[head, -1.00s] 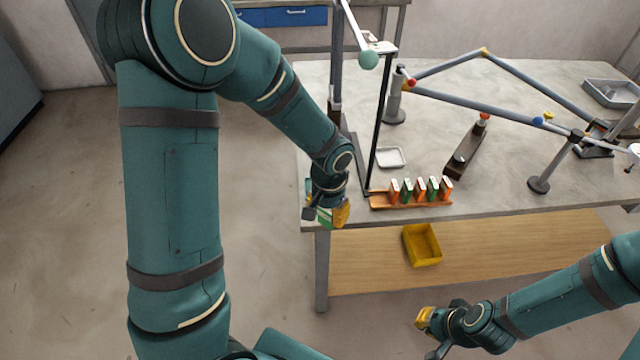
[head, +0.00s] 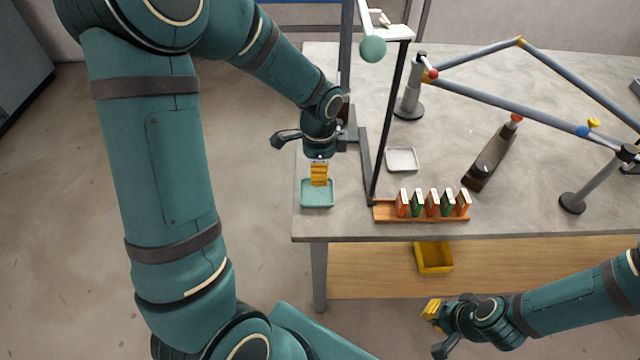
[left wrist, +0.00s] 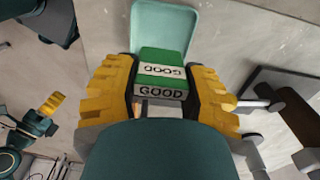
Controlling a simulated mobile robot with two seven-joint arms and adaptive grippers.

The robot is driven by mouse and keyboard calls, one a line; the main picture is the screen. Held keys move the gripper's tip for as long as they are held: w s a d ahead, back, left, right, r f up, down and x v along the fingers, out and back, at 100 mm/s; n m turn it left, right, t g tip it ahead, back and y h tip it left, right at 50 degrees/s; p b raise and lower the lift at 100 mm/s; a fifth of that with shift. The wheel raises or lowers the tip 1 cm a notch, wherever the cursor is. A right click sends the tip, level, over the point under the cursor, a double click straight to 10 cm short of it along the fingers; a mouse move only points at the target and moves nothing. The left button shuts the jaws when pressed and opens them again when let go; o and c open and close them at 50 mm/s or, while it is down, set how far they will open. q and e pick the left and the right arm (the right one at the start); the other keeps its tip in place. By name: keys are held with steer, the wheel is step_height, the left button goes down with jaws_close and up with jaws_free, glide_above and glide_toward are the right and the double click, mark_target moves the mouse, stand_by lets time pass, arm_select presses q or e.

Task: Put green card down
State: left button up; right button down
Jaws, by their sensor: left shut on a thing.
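My left gripper (head: 319,175) is shut on the green card (left wrist: 162,70), a green and white block marked GOOD. In the left wrist view (left wrist: 160,95) the card sits between the yellow fingers and overlaps the near part of a teal tray (left wrist: 165,14). In the head view the fingers point down at the back part of the teal tray (head: 317,201), and the card is hidden. I cannot tell whether the card touches the tray. My right gripper (head: 432,312) is in front of the table, away from the card; its finger gap is unclear.
A wooden rack (head: 420,213) holds several orange and green cards right of the tray. A black post (head: 390,120) and a grey upright stand close to the left arm. A white tray (head: 401,160) lies behind the rack. A yellow bin (head: 434,257) sits on the lower shelf.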

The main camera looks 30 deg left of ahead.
arm_select(q)
steer(key=shift+f+b, duration=0.5)
steer(key=shift+f, duration=2.05)
steer(key=shift+f, duration=0.15)
steer(key=o, duration=1)
steer(key=shift+c, duration=0.2)
steer(key=shift+r, duration=0.5)
step_height(320, 180, up, 11)
steer(key=p, duration=0.2)
steer(key=shift+r+p, duration=0.2)
steer(key=shift+p, duration=0.2)
